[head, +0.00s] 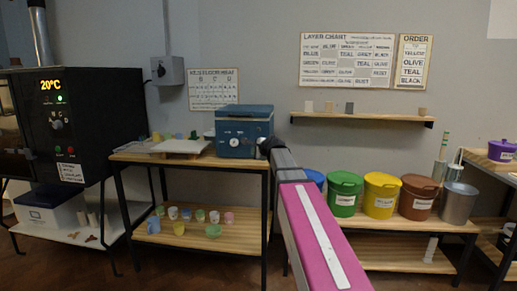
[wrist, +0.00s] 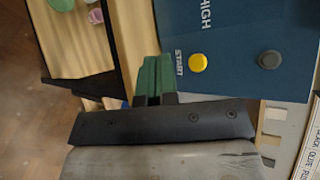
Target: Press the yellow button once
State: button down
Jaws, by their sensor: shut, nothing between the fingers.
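The yellow button (wrist: 198,63) is round and sits on a dark blue panel, beside the word START, in the wrist view. My gripper (wrist: 153,72) shows its green fingers closed together, with nothing between them. The fingertips are to the left of the button and apart from it in the picture; their distance from the panel is hard to tell. In the head view the blue device (head: 244,138) stands on a wooden table, with the end of my arm at its right side. I cannot make out the yellow button there.
A dark grey knob or button (wrist: 269,60) is right of the yellow one. In the head view, a white board (head: 180,146) with small coloured pieces lies left of the device. Lidded buckets, including a green one (head: 344,193), stand right of my arm. A black kiln (head: 55,125) is far left.

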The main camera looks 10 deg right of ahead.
jog(key=shift+w+d, duration=0.3)
jog(key=shift+w, duration=0.6)
jog(key=shift+w+d, duration=0.3)
jog(key=shift+w, duration=0.6)
jog(key=shift+w+d, duration=0.3)
jog(key=shift+w, duration=0.6)
jog(key=shift+w, duration=0.1)
jog(key=shift+w+d, duration=0.1)
jog(key=shift+w, duration=0.2)
jog(key=shift+w+d, duration=0.15)
jog(key=shift+w, duration=0.3)
dwell(0.5)
jog(key=shift+s, duration=0.1)
jog(key=shift+s+a, duration=0.25)
jog(key=shift+s, duration=0.5)
jog(key=s, duration=0.1)
jog(key=s+a, duration=0.1)
jog(key=s, duration=0.2)
jog(key=shift+s+a, duration=0.3)
jog(key=shift+s, duration=0.1)
dwell(0.3)
